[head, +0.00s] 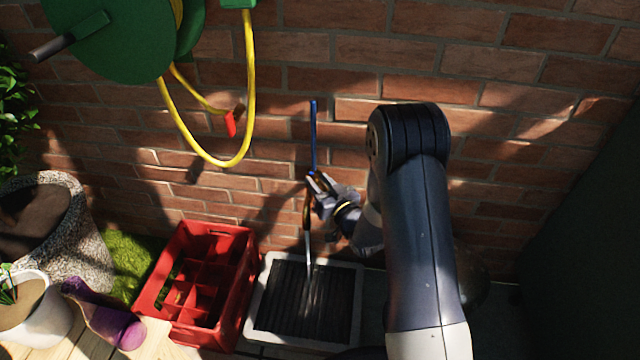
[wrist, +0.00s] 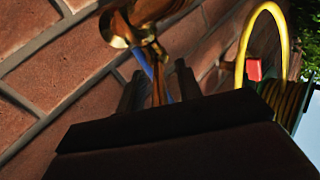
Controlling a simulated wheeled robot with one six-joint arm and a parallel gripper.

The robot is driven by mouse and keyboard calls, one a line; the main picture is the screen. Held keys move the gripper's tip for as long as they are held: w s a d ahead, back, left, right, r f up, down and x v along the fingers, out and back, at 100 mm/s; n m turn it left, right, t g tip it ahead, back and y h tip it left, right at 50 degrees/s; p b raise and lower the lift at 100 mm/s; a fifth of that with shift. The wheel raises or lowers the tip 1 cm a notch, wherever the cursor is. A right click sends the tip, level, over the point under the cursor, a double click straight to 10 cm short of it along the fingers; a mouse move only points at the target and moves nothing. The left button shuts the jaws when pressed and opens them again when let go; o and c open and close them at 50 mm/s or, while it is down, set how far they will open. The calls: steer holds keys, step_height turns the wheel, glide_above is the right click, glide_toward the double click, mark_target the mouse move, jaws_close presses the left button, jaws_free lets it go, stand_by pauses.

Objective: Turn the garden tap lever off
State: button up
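The tap's blue lever (head: 314,135) stands out as a thin, nearly vertical bar against the brick wall in the head view. Part of it shows in the wrist view (wrist: 147,64). The brass tap body (wrist: 146,22) is at the top of the wrist view; in the head view my gripper largely hides it. A thin pale streak, like running water, drops below the tap to the drain grate (head: 262,322). My gripper (head: 317,183) is at the tap, near the lever's lower end. Its two dark fingers (wrist: 159,84) are apart; whether they touch the tap is unclear.
A green hose reel (head: 115,45) with a yellow hose (head: 249,90) and red nozzle (head: 231,123) hangs at upper left. The brick wall is close behind the tap.

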steer(key=shift+c, duration=0.2)
jaws_close()
stand_by(0.5)
